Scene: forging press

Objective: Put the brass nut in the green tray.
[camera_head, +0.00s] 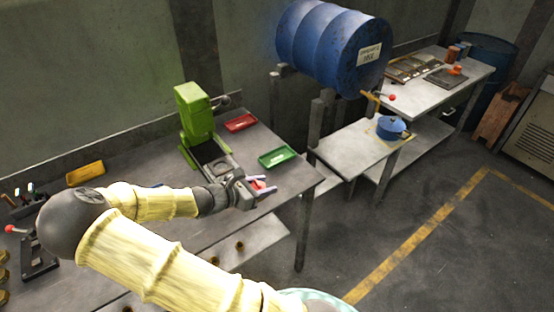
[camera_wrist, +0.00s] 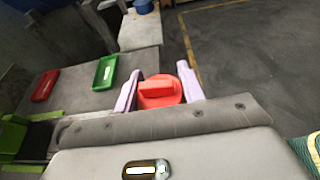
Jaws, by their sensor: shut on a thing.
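The green tray (camera_head: 278,157) lies on the workbench near its right end; it also shows in the wrist view (camera_wrist: 105,71), to the left of my fingers. It holds a small white label-like patch and no nut that I can see. My gripper (camera_head: 261,186) is over the bench's front right part, nearer the camera than the tray. Its lavender fingers (camera_wrist: 160,92) are shut on a red round piece with a raised bar (camera_wrist: 158,94). I cannot make out the brass nut for sure; small brass-coloured pieces (camera_head: 240,245) sit on the shelf below the bench.
A green press (camera_head: 195,112) stands left of the tray. A red tray (camera_head: 240,123) lies behind the green one, and a yellow tray (camera_head: 85,174) lies far left. A blue drum (camera_head: 330,50) on a stand and a blue pot (camera_head: 391,128) are at right. Floor at right is clear.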

